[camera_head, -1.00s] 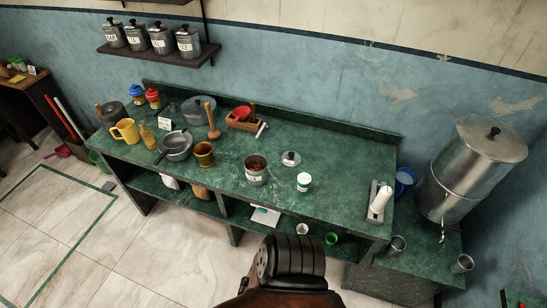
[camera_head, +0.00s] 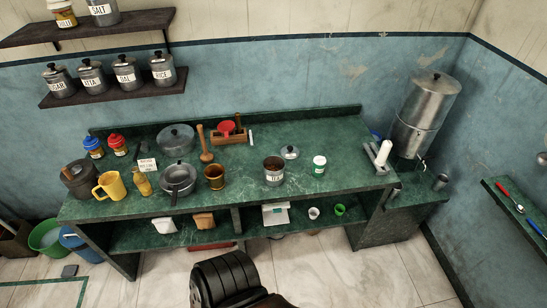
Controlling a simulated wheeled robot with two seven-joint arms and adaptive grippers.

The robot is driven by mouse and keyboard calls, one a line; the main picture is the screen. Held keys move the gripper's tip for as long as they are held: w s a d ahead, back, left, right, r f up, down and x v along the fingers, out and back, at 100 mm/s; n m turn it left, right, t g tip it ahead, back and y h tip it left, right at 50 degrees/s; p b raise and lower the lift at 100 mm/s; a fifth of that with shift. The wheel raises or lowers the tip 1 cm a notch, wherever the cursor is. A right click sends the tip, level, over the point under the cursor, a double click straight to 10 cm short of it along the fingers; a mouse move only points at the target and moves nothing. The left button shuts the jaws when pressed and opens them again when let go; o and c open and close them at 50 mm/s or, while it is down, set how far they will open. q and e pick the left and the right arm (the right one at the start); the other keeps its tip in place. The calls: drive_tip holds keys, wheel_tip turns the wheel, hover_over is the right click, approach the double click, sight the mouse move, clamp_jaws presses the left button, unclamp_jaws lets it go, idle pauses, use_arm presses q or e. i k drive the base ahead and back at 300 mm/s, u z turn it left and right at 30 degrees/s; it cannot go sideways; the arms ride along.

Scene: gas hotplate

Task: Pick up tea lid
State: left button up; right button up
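The tea lid (camera_head: 290,153) is a small round metal lid with a dark knob. It lies flat on the green counter (camera_head: 330,140), in its right half. The open metal canister (camera_head: 273,176) stands just left of and in front of it, apart from the lid. The canister has a white label, apparently reading TEA, and brown contents. A small white jar (camera_head: 319,166) with a green label stands to the right of the lid. Neither of my grippers shows in the head view, and nothing touches the lid.
A brown mug (camera_head: 214,177), a saucepan (camera_head: 178,180), a yellow jug (camera_head: 110,187) and a wooden caddy (camera_head: 229,135) crowd the counter's left and middle. A large metal urn (camera_head: 420,115) stands at right. A dark ribbed shape (camera_head: 225,278) is low in front; I cannot tell what it is.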

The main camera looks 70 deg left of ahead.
sight(286, 152)
drive_tip(key=u, duration=1.3)
